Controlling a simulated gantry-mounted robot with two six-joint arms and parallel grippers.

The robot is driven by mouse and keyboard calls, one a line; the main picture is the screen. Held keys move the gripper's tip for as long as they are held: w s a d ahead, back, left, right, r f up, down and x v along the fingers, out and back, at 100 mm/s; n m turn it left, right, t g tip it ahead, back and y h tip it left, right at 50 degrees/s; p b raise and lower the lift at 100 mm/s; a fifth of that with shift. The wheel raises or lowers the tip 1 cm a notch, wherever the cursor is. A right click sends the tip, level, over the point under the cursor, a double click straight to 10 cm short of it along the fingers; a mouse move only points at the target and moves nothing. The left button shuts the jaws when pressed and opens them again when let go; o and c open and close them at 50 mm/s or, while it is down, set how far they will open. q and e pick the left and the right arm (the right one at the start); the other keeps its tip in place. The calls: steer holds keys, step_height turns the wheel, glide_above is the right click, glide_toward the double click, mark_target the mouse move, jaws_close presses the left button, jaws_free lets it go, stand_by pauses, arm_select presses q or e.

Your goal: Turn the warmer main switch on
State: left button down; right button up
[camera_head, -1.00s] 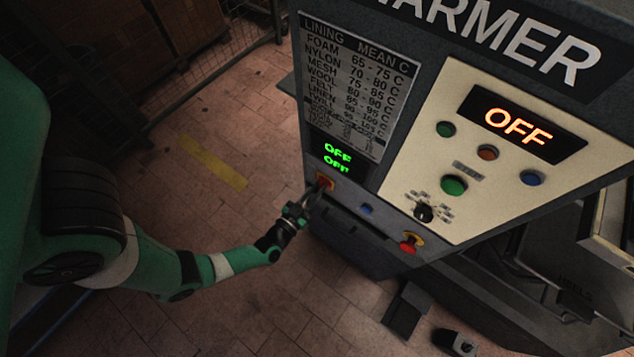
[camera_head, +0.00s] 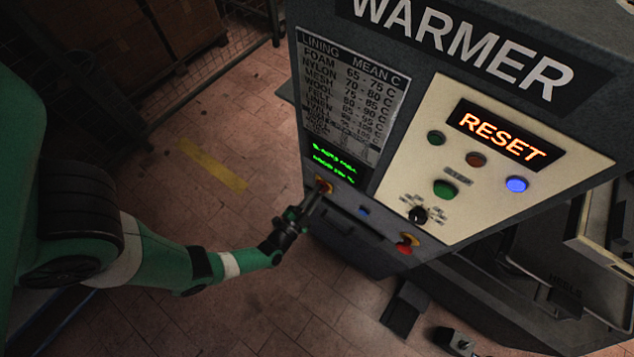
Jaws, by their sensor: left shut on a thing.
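The warmer (camera_head: 440,55) is a large grey cabinet filling the right half of the head view. Its main switch (camera_head: 323,185), red on a yellow plate, sits at the lower left of the front, below a small green text display (camera_head: 334,163). My left gripper (camera_head: 312,201) is shut on the switch, its fingers partly hiding it. The large display (camera_head: 502,131) reads RESET in orange, and the blue button (camera_head: 516,184) on the cream panel is lit. My right gripper is not in view.
A red emergency-stop knob (camera_head: 406,243) and a small blue button (camera_head: 363,211) are on the lower front. A black selector dial (camera_head: 417,215) and a green button (camera_head: 445,189) are on the cream panel. The tiled floor (camera_head: 210,130) left of the warmer is open.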

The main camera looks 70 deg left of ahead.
arm_select(q)
steer(key=shift+m, duration=0.3)
steer(key=c, duration=0.9)
jaws_free()
steer(key=shift+o, duration=0.2)
steer(key=shift+s+d, duration=0.35)
steer(key=shift+d, duration=0.05)
steer(key=p+v, duration=0.2)
steer(key=v, duration=0.8)
steer(key=shift+s, duration=0.3)
